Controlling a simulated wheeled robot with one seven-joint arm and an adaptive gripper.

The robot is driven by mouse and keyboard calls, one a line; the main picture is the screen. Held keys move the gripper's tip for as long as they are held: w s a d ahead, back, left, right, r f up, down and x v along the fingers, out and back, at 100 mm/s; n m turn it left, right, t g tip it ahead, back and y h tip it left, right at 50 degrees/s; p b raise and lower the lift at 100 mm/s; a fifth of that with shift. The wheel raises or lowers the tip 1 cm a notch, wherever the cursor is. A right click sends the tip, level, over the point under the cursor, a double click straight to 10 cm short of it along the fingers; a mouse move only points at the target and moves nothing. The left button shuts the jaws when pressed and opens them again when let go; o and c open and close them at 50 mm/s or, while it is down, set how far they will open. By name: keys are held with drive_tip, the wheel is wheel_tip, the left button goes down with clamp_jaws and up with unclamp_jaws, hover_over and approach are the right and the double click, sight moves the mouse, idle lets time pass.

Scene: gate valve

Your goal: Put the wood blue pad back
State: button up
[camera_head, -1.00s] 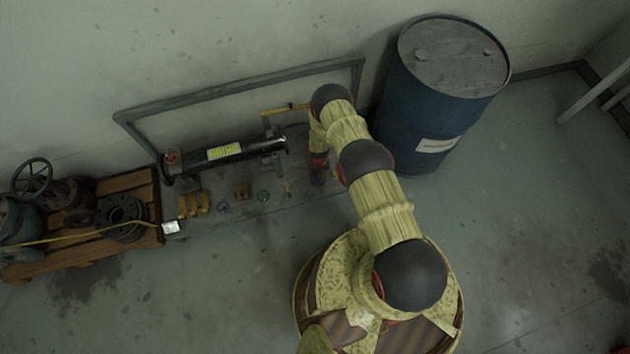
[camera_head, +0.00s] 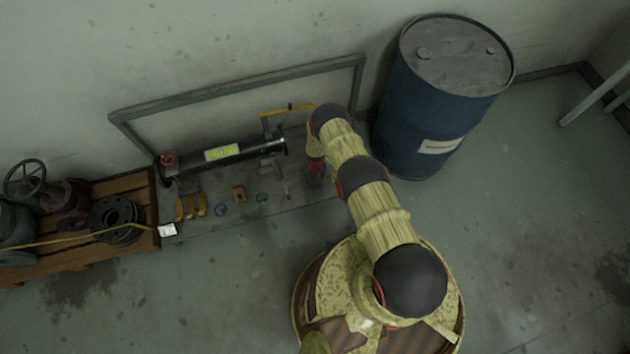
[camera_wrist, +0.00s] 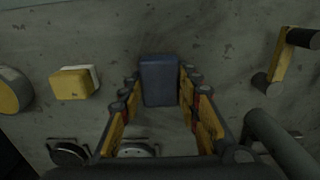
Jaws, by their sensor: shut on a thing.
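The blue pad (camera_wrist: 160,82) is a dark blue block, upright in the middle of the wrist view. My gripper (camera_wrist: 161,75) is shut on it, with a fingertip at its left and right sides. A worn grey surface lies behind the pad; I cannot tell whether the pad touches it. In the head view, my gripper (camera_head: 316,172) is low beside the bench's right end, and the pad cannot be made out there.
In the wrist view, a yellow block with a white back (camera_wrist: 73,82) is left and a yellow handle (camera_wrist: 283,58) right. In the head view, a black pipe (camera_head: 225,155) lies on the bench (camera_head: 240,208), with small items in front. A blue drum (camera_head: 425,110) stands right.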

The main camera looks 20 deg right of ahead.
drive_tip(key=o, duration=1.2)
drive_tip(key=shift+f, duration=0.1)
